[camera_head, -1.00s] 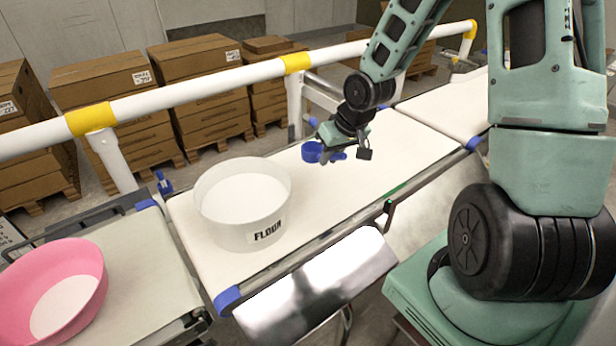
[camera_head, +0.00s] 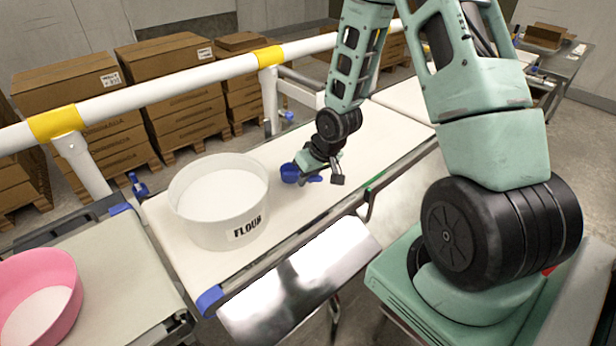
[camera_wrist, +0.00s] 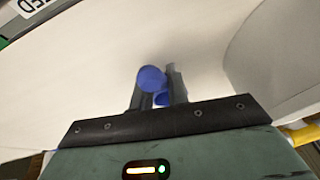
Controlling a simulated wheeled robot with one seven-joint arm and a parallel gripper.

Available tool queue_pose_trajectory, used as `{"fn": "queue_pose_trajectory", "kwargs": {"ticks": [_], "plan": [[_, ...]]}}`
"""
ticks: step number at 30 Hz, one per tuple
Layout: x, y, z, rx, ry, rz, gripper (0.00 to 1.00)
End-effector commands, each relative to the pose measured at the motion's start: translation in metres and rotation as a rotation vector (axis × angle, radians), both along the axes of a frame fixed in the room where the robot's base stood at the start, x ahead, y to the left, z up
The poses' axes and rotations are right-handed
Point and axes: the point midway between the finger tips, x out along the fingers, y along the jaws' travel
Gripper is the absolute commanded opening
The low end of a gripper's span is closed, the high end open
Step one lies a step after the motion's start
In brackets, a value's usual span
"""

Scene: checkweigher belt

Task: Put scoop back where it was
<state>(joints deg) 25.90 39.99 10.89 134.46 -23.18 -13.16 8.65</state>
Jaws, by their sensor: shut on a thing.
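The blue scoop (camera_head: 290,173) is held by my gripper (camera_head: 313,177), which is shut on it over the white belt, just right of the flour tub. In the wrist view the scoop (camera_wrist: 151,79) shows as a blue round part between the fingers of my gripper (camera_wrist: 160,90). The rest of the scoop is partly hidden by the fingers. I cannot tell whether the scoop touches the belt. The white flour tub (camera_head: 205,222) stands upright on the belt with white contents. Its side also shows at the right of the wrist view (camera_wrist: 275,60).
The white belt (camera_head: 375,135) has free room behind my gripper. A pink bowl (camera_head: 68,275) with white contents stands on the separate platform (camera_head: 125,270) at left. A white rail with yellow bands (camera_head: 170,88) runs behind the belt, with stacked cartons (camera_head: 165,62) beyond.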

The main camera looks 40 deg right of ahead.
Motion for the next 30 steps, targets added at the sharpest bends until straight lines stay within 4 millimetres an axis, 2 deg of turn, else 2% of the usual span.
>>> {"fn": "queue_pose_trajectory", "kwargs": {"ticks": [2, 3, 5, 13, 17, 20, 30], "plan": [[0.000, 0.000, -0.004, 0.000, 0.000, 0.000, 0.00], [0.000, 0.000, -0.003, 0.000, 0.000, 0.000, 0.25], [0.000, 0.000, -0.002, 0.000, 0.000, 0.000, 0.38], [0.000, 0.000, -0.001, 0.000, 0.000, 0.000, 0.38], [-0.001, -0.001, 0.006, 0.001, -0.002, -0.002, 0.38], [-0.006, -0.003, 0.020, 0.000, -0.004, -0.004, 0.38], [-0.032, -0.010, 0.086, -0.001, -0.002, -0.004, 0.38]]}}
